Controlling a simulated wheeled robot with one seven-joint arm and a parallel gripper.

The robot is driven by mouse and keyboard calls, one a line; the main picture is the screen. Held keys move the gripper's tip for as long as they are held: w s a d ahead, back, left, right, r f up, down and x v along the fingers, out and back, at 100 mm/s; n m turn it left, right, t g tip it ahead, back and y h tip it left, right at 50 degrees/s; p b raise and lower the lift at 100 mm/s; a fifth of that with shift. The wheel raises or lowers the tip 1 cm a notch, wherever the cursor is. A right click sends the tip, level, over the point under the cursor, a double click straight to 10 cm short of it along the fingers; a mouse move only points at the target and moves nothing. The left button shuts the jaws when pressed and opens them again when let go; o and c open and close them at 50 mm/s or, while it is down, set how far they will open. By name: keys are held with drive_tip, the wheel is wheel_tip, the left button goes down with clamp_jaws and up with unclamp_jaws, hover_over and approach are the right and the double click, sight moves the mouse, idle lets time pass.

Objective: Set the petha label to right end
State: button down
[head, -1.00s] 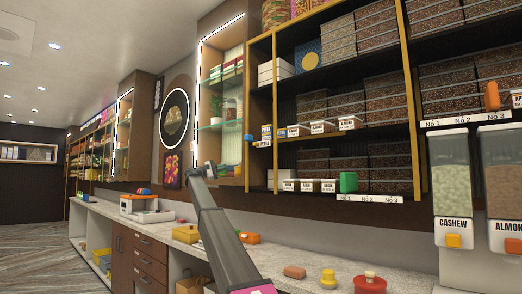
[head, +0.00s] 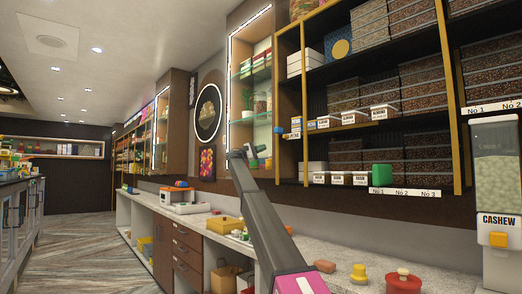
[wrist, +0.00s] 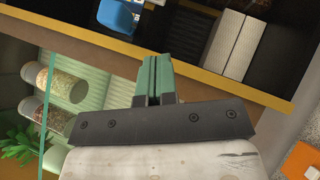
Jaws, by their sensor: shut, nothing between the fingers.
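A small white piece with dark marks (head: 296,124), too small to read now, stands at the left end of the middle shelf in the head view; it may be the petha label. A blue piece (head: 280,130) and an orange one sit just left of it at the shelf edge. My gripper (head: 260,149) is left of and below them, in front of the lit glass cabinet. In the wrist view my green fingers (wrist: 154,78) are shut together and empty, close to the wooden shelf edge (wrist: 180,78). A blue block (wrist: 118,16) lies beyond that edge.
Labelled white tubs (head: 383,112) line the shelf to the right. A green block (head: 382,175) and a numbered strip (head: 405,192) are on the lower shelf. The floor aisle (head: 90,225) at left is clear.

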drive_tip(key=s+d+r, duration=0.3)
drive_tip(key=d+r, duration=0.1)
drive_tip(key=d, duration=0.4)
drive_tip(key=shift+s+d, duration=0.25)
drive_tip(key=shift+d, duration=0.1)
drive_tip(key=s+d, duration=1.2)
drive_tip(key=s, duration=0.4)
drive_tip(key=s+d, duration=1.2)
drive_tip(key=s, duration=0.4)
drive_tip(key=shift+s, duration=0.4)
drive_tip(key=shift+r, duration=0.1)
